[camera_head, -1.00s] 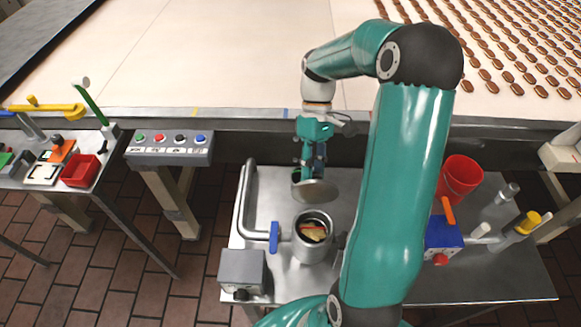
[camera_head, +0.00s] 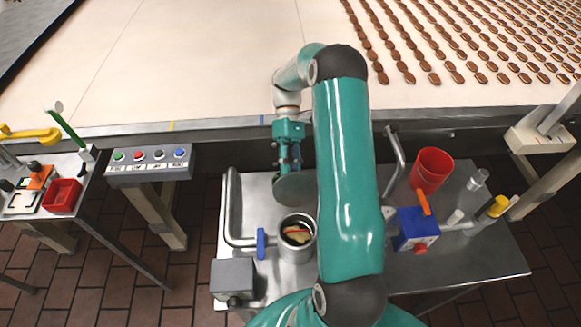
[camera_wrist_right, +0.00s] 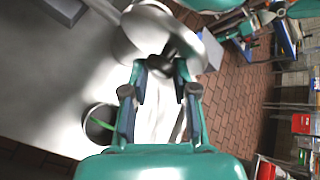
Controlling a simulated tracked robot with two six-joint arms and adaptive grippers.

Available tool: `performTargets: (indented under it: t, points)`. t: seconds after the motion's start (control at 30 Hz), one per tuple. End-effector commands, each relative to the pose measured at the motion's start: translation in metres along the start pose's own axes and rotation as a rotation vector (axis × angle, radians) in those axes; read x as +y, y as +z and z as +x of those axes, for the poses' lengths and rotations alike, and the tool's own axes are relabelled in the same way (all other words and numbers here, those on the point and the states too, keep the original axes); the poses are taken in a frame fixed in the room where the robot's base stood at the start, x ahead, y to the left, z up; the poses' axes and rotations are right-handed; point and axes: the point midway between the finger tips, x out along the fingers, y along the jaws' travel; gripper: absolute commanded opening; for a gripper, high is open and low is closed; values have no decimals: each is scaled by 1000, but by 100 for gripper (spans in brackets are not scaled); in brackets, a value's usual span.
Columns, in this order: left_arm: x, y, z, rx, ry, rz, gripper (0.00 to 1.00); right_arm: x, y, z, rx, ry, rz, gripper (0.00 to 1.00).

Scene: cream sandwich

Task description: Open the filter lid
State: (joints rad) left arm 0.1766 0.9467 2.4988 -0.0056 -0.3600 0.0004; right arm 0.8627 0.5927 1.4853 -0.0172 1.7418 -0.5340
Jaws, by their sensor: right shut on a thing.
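The filter (camera_head: 297,250) is a round metal pot on the steel table. Its mouth is uncovered, and reddish and pale pieces show inside. The filter lid (camera_head: 293,190) is a grey metal disc, held tilted just behind the pot's mouth and apart from it. My right gripper (camera_head: 289,165) is above the lid, partly hidden by its own wrist. In the right wrist view my right gripper (camera_wrist_right: 160,90) is shut on the lid's dark knob, with the shiny lid (camera_wrist_right: 150,30) beyond the fingers. My left gripper is not in view.
A bent pipe (camera_head: 232,205) and a blue valve handle (camera_head: 260,243) are left of the pot. A grey box (camera_head: 232,278) stands at front left. A red bucket (camera_head: 431,170) and a blue box (camera_head: 415,228) are at right. The conveyor (camera_head: 210,60) runs behind.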

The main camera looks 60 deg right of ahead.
Motion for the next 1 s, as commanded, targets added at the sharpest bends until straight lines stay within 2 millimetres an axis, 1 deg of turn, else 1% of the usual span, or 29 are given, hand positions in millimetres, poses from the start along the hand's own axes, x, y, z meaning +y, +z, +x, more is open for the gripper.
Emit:
performTargets:
  t: [0.03,0.1,0.13,0.27,0.3,0.73,0.87,1.0]
  points:
    - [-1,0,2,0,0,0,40,8,-1,6,-10,8,7,0]
    - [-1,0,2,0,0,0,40,8,-1,6,-10,8,7,0]
    - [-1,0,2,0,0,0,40,8,-1,6,-10,8,7,31]
    - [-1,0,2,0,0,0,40,8,-1,6,-9,8,7,53]
    - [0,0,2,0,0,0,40,8,-1,6,-8,9,7,56]
    - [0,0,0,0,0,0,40,3,2,0,-3,9,4,56]
    - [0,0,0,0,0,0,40,-5,10,-8,0,10,4,56]
    - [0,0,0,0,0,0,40,-20,23,-22,0,11,4,56]
